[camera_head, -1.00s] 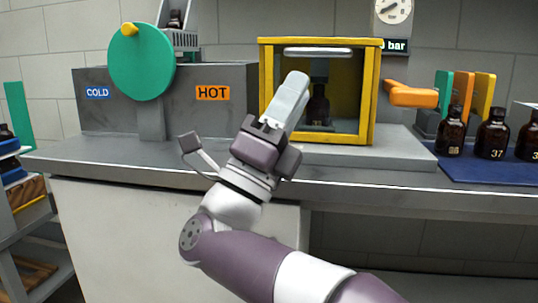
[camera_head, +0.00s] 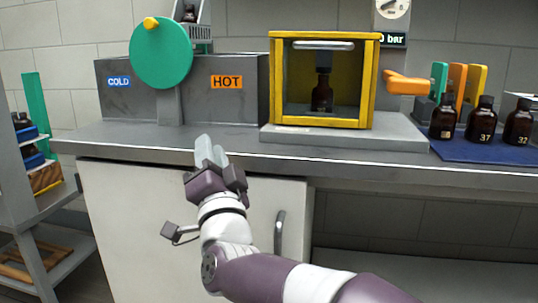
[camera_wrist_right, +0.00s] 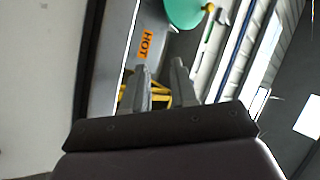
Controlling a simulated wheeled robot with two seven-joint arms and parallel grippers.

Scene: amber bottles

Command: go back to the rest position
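My right gripper (camera_head: 212,150) is in front of the counter's front edge, low and to the left of the yellow-framed chamber. Its two pale fingers point up and away from me. In the right wrist view the fingers (camera_wrist_right: 160,85) stand apart with nothing between them, so the gripper is open and empty. It touches no object that I can see. My left gripper is not in view.
The grey counter (camera_head: 240,147) lies just beyond my gripper. On it stand the HOT and COLD box (camera_head: 240,110), the yellow chamber (camera_head: 275,85) with an amber bottle (camera_head: 322,95) inside, and amber bottles (camera_head: 481,122) on a blue mat (camera_head: 460,152). A shelf (camera_head: 65,190) is at left.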

